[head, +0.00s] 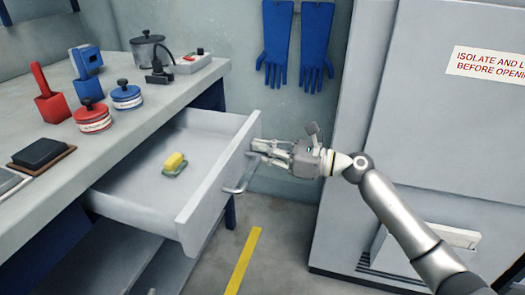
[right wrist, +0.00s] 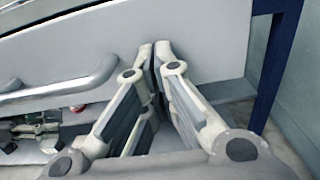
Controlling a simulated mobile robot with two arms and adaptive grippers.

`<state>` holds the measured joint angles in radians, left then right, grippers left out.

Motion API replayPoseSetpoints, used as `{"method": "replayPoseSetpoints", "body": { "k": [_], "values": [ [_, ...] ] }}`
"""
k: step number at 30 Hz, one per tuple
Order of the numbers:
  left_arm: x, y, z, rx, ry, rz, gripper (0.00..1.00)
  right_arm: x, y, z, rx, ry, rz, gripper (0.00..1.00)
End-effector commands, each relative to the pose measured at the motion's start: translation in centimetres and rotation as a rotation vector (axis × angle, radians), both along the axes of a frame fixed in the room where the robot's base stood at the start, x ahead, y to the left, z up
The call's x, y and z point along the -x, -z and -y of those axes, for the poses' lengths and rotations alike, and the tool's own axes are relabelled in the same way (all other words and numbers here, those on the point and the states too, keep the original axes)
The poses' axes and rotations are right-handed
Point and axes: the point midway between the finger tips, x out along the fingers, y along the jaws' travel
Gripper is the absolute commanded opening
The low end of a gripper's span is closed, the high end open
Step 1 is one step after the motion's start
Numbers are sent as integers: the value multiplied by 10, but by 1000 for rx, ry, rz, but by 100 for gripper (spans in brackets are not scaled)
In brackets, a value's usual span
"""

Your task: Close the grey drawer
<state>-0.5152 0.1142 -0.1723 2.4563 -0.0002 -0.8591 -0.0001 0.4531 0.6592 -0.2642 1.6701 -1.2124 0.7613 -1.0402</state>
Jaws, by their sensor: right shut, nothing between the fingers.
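The grey drawer (head: 213,185) is pulled out from under the workbench in the head view. Its bar handle (head: 240,178) runs along the outside of its front panel. A yellow and green sponge (head: 174,164) lies inside. My right gripper (head: 256,150) is at the far end of the front panel, outside the drawer, near the handle's far end. In the right wrist view its shut, empty fingers (right wrist: 155,50) point at the front panel (right wrist: 212,32), with the handle (right wrist: 65,90) to their left. I cannot tell whether the tips touch the panel.
Blue gloves (head: 275,45) hang on the wall. A large grey cabinet (head: 400,130) stands right. Floor with a yellow stripe (head: 243,262) lies before the drawer.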

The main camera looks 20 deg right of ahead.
Motion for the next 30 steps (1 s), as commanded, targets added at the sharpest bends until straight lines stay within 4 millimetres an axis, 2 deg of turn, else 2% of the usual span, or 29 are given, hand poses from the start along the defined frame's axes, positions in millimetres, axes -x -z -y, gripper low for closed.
{"method": "replayPoseSetpoints", "body": {
  "k": [8, 14, 23, 30],
  "values": [
    [0, 0, 0, 0, 1, -1, 41, -1, 0, -3, -1, 0, 1, 0],
    [2, 3, 0, -3, 0, -23, 41, -13, -2, -21, -2, -2, 2, 0],
    [6, 9, -3, -12, -5, -52, 41, -53, -2, -81, -2, -4, 4, 0],
    [-16, -23, 7, 32, 9, 143, 41, -86, 0, -129, -1, -3, 3, 0]
  ]
}}
